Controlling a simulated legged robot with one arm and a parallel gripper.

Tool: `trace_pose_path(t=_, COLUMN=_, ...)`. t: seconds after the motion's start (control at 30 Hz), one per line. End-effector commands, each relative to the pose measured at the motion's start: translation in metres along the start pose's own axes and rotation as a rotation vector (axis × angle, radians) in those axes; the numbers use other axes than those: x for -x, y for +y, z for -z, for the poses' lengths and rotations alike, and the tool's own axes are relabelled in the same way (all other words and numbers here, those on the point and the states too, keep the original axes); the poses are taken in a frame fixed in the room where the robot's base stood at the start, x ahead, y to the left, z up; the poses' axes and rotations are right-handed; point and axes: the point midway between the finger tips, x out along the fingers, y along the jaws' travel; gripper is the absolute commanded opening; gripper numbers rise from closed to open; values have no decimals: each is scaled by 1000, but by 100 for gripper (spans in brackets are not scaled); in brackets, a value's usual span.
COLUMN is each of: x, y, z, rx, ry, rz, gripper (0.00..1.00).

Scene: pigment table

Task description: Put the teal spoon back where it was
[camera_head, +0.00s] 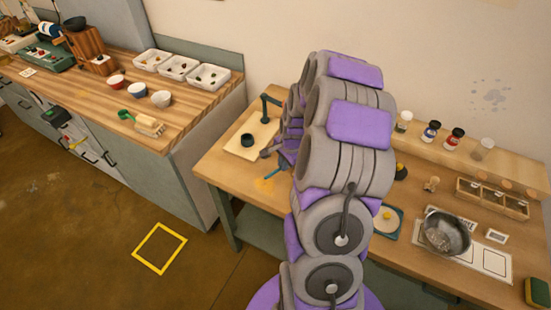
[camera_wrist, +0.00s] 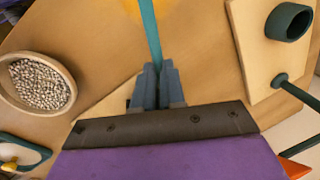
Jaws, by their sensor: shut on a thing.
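The teal spoon (camera_wrist: 150,35) shows in the wrist view as a thin straight handle running up from between my fingertips. My gripper (camera_wrist: 157,72) is shut on this handle. The spoon's far end runs out of the top of the wrist view, over or near an orange patch on the table. In the head view, my gripper (camera_head: 283,160) is low over the left part of the near table, mostly hidden behind my arm. A small blue-teal piece (camera_head: 270,151) shows beside it, possibly the spoon.
A pale board (camera_wrist: 262,62) with a dark teal cup (camera_wrist: 289,21) and a teal post (camera_wrist: 281,80) is right of my gripper in the wrist view. A bowl of pellets (camera_wrist: 66,102) is left. A metal bowl (camera_head: 447,238) stands at the table's right.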

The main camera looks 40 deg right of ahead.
Motion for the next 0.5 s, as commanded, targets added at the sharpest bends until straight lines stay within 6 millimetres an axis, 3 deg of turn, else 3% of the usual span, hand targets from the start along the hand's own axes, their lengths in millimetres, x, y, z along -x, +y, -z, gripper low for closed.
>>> trace_pose_path(t=0.2, x=-12, y=-40, z=8, rx=2, ry=5, rz=4, gripper=0)
trace_pose_path(t=0.5, x=-18, y=-61, z=17, rx=0, ry=1, rz=2, gripper=0)
